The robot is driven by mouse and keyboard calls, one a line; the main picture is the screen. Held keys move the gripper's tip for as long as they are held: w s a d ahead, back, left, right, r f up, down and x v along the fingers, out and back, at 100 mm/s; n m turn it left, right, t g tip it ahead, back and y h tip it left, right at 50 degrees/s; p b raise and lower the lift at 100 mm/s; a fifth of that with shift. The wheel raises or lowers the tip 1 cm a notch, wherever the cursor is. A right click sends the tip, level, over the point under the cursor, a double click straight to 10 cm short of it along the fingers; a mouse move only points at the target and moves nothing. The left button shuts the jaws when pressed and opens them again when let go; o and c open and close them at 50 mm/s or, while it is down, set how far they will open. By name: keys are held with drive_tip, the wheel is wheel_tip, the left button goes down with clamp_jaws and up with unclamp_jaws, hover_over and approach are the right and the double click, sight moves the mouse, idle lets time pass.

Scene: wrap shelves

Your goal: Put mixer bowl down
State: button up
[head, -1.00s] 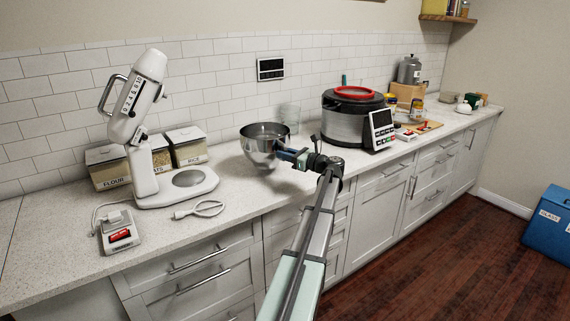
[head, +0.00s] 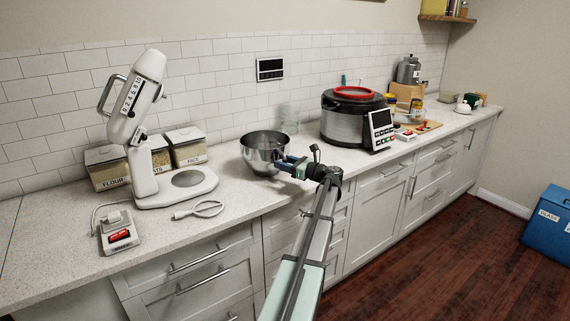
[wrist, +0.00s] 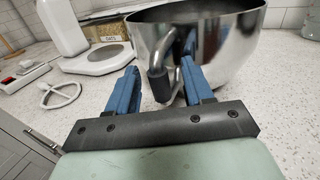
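The shiny metal mixer bowl (head: 262,155) appears to rest upright on the counter, right of the stand mixer, in the head view. In the wrist view the bowl (wrist: 225,42) fills the top middle, its handle (wrist: 160,80) pointing at me. My gripper (head: 287,165) is at the bowl's right front side. In the wrist view my gripper (wrist: 160,88) has its blue fingers apart, with the handle between them. A gap shows between the left finger and the handle; the handle is close to the right finger.
The white mixer (head: 145,165) has its head tilted up. Canisters (head: 187,146) and glasses (head: 289,118) stand behind. A large cooker (head: 345,120) stands to the right.

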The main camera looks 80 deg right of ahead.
drive_tip(key=v, duration=1.2)
idle(0.6)
